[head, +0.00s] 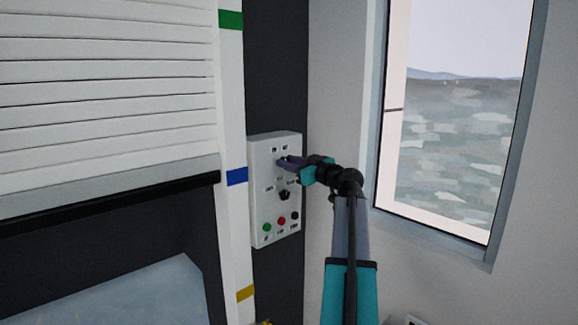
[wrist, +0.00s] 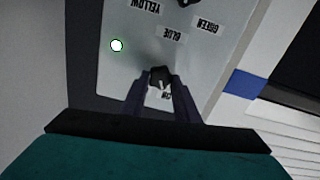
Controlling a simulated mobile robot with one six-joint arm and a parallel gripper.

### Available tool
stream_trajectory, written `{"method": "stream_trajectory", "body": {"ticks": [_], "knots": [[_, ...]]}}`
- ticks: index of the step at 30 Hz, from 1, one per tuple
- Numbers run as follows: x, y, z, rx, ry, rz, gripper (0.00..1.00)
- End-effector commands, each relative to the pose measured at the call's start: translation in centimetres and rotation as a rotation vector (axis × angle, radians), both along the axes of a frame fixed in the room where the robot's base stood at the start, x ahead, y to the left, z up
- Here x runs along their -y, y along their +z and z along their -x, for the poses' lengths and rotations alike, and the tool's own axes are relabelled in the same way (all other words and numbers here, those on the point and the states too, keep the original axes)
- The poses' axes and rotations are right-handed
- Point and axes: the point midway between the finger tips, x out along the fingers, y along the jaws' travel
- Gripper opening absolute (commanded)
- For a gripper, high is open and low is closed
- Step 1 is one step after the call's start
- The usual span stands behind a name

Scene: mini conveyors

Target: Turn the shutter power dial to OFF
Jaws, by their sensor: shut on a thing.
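The control panel (head: 262,205) is a pale box on the dark wall strip beside the shutter. My gripper (head: 283,162) reaches its upper part from the right and hides the upper dial there. In the wrist view the panel appears upside down. A small dark dial (wrist: 160,73) sits between the fingertips of my gripper (wrist: 160,84), which is shut on it. A small pale mark shows on the dial's near side. A short label (wrist: 164,96) beside it, between the fingers, is too small to read surely. Other labels near the dial are hidden by the fingers.
A second dark dial (head: 284,195) sits lower on the panel, among labels reading YELLOW, BLUE and GREEN in the wrist view. Green (head: 267,227), red (head: 281,221) and dark buttons line the bottom. A white lamp (wrist: 117,45) shows. The shutter (head: 105,85) is left; a window right.

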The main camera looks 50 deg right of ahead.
Motion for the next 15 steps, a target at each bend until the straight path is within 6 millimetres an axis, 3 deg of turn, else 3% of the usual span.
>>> {"method": "stream_trajectory", "body": {"ticks": [15], "knots": [[0.18,-0.29,-0.02,0.024,0.001,-0.335,0.06]]}}
